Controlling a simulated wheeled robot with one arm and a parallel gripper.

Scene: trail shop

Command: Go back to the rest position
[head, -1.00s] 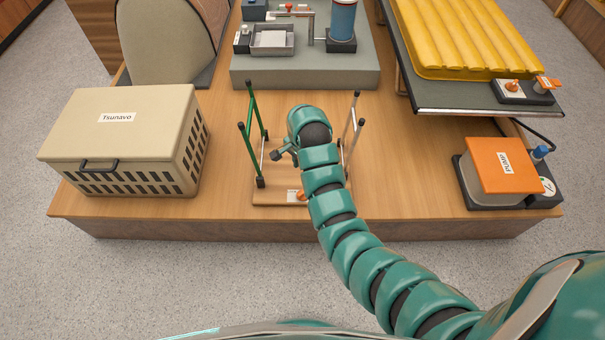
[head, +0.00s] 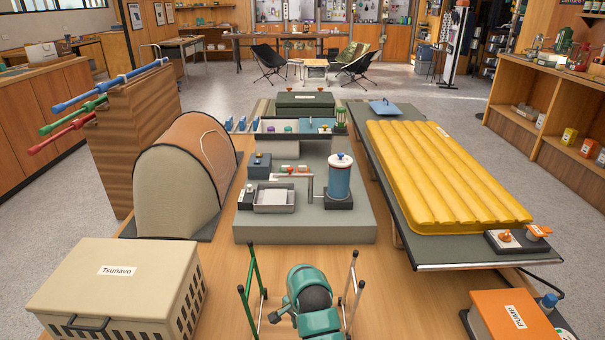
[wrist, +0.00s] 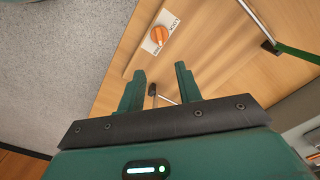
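My arm's end (head: 308,290) shows at the bottom of the head view, between a green-legged post (head: 250,275) on the left and a silver post (head: 352,280) on the right. The fingertips are hidden there. In the wrist view, my gripper (wrist: 160,88) has its two green fingers spread apart. A dark-tipped metal rod (wrist: 152,90) appears between or beyond them; I see no finger closed on it. An orange knob (wrist: 158,36) on a white plate lies on the wood past the fingers. A green bar (wrist: 296,52) shows at upper right.
A beige crate (head: 75,285) stands left and an orange pump box (head: 508,318) right. Ahead are a grey platform (head: 300,232) with a blue cylinder (head: 340,178), an arched tan tent-like shape (head: 175,190), and a yellow mattress (head: 440,175) on a dark cot (head: 450,255). Some bare wood separates them.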

